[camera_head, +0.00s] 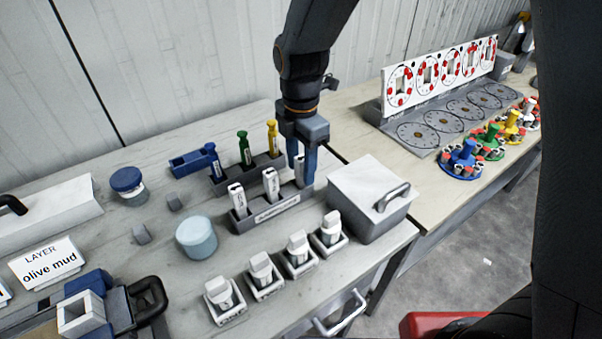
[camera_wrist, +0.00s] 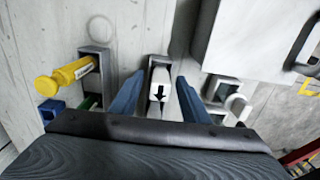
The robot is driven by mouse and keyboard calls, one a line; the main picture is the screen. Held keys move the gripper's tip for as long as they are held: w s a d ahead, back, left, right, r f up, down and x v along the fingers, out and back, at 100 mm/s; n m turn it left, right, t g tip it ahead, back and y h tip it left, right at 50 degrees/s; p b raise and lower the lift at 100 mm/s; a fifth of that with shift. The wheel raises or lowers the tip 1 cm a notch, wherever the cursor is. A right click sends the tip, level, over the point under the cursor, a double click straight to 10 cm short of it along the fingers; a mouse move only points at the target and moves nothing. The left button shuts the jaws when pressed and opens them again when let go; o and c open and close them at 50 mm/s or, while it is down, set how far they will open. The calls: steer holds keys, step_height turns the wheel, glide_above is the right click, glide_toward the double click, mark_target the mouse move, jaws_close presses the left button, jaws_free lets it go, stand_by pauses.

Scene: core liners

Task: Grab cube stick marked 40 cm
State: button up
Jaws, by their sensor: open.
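Several white sticks stand upright in a grey rack (camera_head: 265,214) in the head view: a left one (camera_head: 238,200), a middle one (camera_head: 271,184) and a right one (camera_head: 300,172). Their markings are too small to read, so I cannot tell which is 40 cm. My gripper (camera_head: 301,160) points down over the right stick, partly hiding it. In the wrist view, my gripper (camera_wrist: 160,82) is open, its blue fingers on either side of a white stick (camera_wrist: 159,88) with a black downward arrow. I cannot tell whether either finger touches it.
A grey lidded box (camera_head: 368,200) stands close to the right of the rack. Behind the rack are a green tool (camera_head: 244,148) and a yellow tool (camera_head: 273,138). White holders with caps (camera_head: 260,268) line the front. A pale blue jar (camera_head: 197,237) stands to the left.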

steer(key=shift+f, duration=0.45)
jaws_close()
steer(key=shift+r, duration=0.1)
